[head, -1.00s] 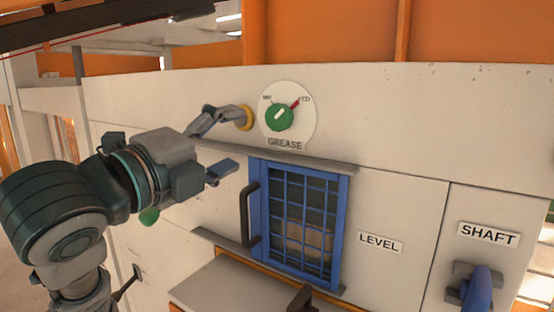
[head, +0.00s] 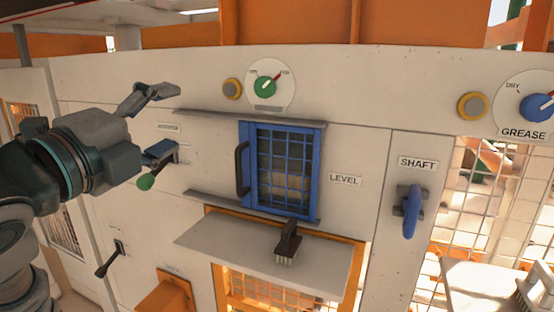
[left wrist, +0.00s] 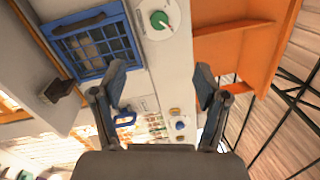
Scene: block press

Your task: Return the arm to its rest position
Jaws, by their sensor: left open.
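My left gripper (head: 160,124) is open and empty in the head view, at the left, in front of the pale machine panel. Its two fingers are spread wide apart. In the left wrist view the open fingers (left wrist: 160,90) also show with nothing between them. A lever with a green knob (head: 146,181) shows just below the lower finger. My right gripper is not in view.
A blue barred door (head: 284,170) with a dark handle is in the panel's middle. Below it a grey shelf (head: 215,240) juts out with a brush (head: 288,243) on it. A blue shaft handle (head: 411,212) and a blue grease dial (head: 538,107) are at the right.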

